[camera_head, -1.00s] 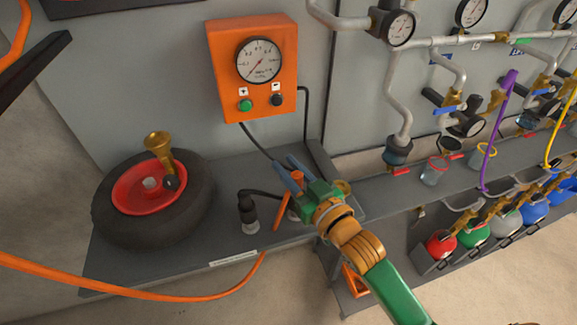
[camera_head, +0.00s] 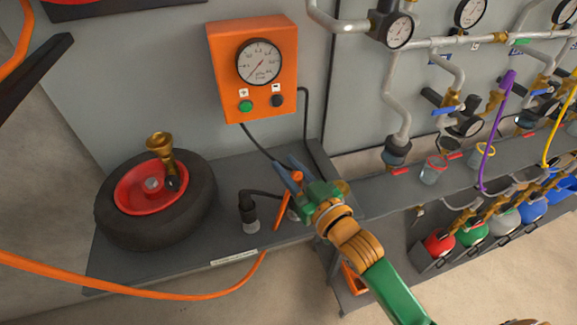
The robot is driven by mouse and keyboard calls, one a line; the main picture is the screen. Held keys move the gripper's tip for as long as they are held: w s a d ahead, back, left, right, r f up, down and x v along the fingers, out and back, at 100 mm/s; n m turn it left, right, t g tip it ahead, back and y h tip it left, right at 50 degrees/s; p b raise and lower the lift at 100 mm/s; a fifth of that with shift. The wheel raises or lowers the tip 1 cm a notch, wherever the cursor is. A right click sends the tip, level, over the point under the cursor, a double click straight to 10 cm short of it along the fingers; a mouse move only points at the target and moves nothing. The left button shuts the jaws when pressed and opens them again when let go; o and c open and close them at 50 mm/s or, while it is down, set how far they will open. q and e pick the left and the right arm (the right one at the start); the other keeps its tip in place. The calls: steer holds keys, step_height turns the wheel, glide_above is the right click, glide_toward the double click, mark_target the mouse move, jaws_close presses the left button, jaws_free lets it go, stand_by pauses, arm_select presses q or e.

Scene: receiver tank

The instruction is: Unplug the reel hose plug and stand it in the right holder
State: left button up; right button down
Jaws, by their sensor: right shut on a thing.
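My right gripper (camera_head: 292,175) comes in from the lower right and is shut on the orange reel hose plug (camera_head: 297,176). The plug is at the right end of the grey shelf, close to a small pale holder (camera_head: 292,215) that is partly hidden. The orange hose (camera_head: 180,297) runs from the plug over the shelf's front edge and away to the left. Left of it, a black plug with a black cable stands in another pale holder (camera_head: 251,226). I cannot tell whether the orange plug's lower end touches its holder. My left gripper is not in view.
A wheel with a black tyre (camera_head: 118,232) and a brass fitting (camera_head: 160,145) lies on the shelf (camera_head: 225,185) at left. An orange gauge box (camera_head: 225,70) hangs on the wall above. Pipes, gauges and several coloured bottles (camera_head: 440,244) fill the right side.

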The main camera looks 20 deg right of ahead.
steer(key=shift+f, duration=0.15)
steer(key=shift+f, duration=0.25)
steer(key=shift+f, duration=0.4)
steer(key=c, duration=0.6)
jaws_free()
steer(key=b+v, duration=0.1)
steer(key=v, duration=0.6)
